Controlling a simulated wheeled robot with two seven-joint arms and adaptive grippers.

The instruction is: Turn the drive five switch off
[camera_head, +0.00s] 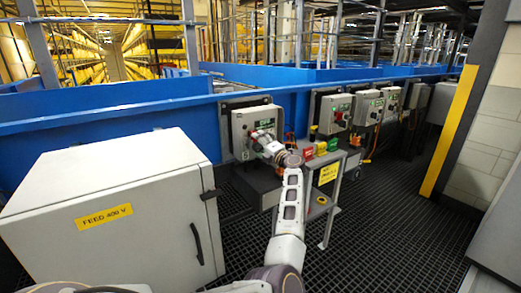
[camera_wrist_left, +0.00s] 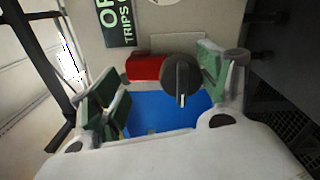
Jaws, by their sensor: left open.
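A grey control box (camera_head: 252,128) on the blue conveyor side carries a green label and red and dark controls; its lettering is too small to read. My left gripper (camera_head: 264,139) is at the front of this box and hides part of it. In the left wrist view, a round dark knob (camera_wrist_left: 181,76) with a pale pointer mark lies between the open fingers of my left gripper (camera_wrist_left: 158,84), close to the right finger. A red block (camera_wrist_left: 145,67) sits beside the knob. A green label (camera_wrist_left: 117,20) reading partly "TRIPS" is above. I cannot tell whether a finger touches the knob.
More similar boxes (camera_head: 335,113) line the conveyor to the right. A small stand (camera_head: 327,200) with coloured items is just right of my arm. A grey cabinet (camera_head: 110,205) labelled "FEED 400 V" fills the left. Dark grating floor (camera_head: 370,240) is open at the right.

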